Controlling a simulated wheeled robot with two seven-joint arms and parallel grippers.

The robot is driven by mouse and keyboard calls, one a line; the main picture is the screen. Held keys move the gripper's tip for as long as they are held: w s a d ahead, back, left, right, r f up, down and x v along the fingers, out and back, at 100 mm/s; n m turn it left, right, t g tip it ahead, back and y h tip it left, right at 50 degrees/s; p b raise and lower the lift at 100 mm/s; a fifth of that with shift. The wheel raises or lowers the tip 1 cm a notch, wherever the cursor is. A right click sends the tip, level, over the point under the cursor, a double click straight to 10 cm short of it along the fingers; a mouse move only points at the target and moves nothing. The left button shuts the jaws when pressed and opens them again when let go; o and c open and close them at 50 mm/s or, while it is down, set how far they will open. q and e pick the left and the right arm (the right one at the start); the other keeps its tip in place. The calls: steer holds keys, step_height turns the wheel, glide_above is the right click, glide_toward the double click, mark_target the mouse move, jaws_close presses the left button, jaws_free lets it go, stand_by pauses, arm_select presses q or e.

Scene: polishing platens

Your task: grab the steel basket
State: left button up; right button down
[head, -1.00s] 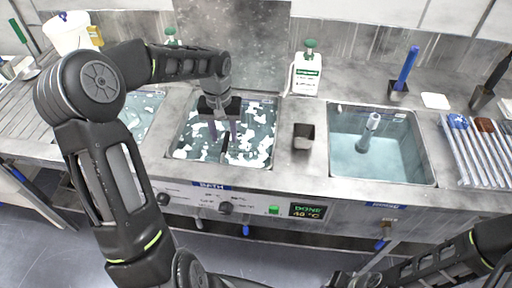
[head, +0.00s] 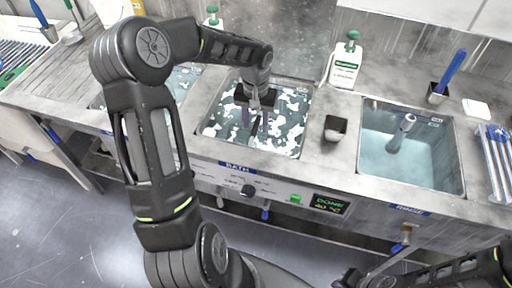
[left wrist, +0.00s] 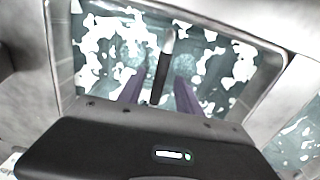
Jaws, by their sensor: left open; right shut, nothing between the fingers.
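My left gripper (head: 256,120) is open and points down over the middle bath, its purple fingers apart. In the left wrist view the fingers (left wrist: 159,86) stand on either side of a dark upright handle (left wrist: 165,62) with a pale tip, and a gap shows beside it. The handle shows as a dark bar in the head view (head: 254,128). Below it, faint round mesh-like shapes show through the liquid; white foam hides most of the steel basket, so I cannot make out its outline. My right arm (head: 440,274) is low at the right, its gripper end dark and partly cut off.
The foamy bath (head: 220,151) has a steel rim around the gripper. To the right are a small dark cup (head: 335,128), a white bottle (head: 344,66) and a rinse basin (head: 410,170) with a blue-grey upright tube. Another foamy basin lies to the left.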

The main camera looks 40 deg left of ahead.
arm_select(q)
steer(key=shift+f+p, duration=0.7)
steer(key=shift+f, duration=1.9)
jaws_close()
steer(key=shift+w+r, duration=0.1)
